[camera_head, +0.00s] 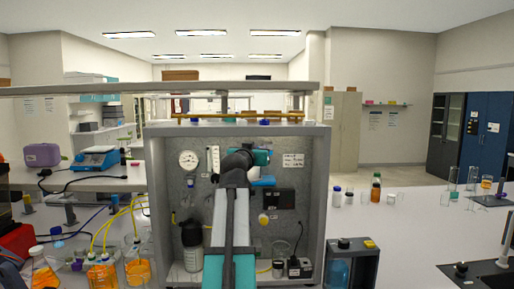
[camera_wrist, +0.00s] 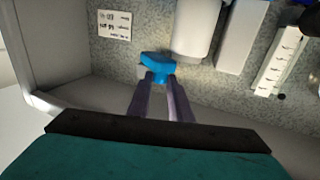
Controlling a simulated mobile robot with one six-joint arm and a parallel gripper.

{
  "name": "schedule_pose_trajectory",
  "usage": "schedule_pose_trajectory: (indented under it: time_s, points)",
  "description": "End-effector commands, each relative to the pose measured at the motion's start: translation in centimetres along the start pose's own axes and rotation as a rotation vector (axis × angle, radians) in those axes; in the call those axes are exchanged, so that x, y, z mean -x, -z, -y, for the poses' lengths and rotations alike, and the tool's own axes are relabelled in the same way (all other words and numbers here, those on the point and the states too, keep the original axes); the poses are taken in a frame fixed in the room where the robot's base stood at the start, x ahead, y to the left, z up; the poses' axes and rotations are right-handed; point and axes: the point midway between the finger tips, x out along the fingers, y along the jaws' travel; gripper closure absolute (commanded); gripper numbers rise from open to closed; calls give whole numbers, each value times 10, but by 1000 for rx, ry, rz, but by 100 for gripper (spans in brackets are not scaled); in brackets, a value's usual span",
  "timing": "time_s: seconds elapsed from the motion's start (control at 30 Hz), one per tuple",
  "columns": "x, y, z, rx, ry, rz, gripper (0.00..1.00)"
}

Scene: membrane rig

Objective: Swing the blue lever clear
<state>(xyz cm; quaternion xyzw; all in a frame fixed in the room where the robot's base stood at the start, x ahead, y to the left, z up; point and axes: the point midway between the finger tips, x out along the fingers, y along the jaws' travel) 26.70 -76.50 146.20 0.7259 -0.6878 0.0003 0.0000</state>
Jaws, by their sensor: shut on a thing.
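The blue lever (camera_wrist: 157,65) shows in the wrist view beside a white cylinder, against the speckled back panel. My gripper (camera_wrist: 161,80) reaches up to it with two dark fingers, and their tips are closed on the lever. In the head view the blue lever (camera_head: 264,181) shows just right of my arm, in the upper middle of the grey rig cabinet (camera_head: 320,190). My arm hides much of the cabinet's middle, and the fingertips cannot be made out there.
The panel carries a round gauge (camera_head: 189,160) and a black box (camera_head: 279,199). A dark bottle (camera_head: 192,245) stands at lower left inside. Flasks of orange liquid (camera_head: 101,272) stand left of the cabinet. A grey stand (camera_head: 351,262) is at its right. The right bench has clear room.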

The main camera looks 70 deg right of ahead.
Motion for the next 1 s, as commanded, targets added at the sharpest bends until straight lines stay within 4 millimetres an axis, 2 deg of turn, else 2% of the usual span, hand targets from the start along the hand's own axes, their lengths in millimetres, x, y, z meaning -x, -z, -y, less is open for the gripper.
schedule_pose_trajectory:
  time_s: [1.0]
  points:
    - [2, 0, -18, -1, 263, -1, 100]
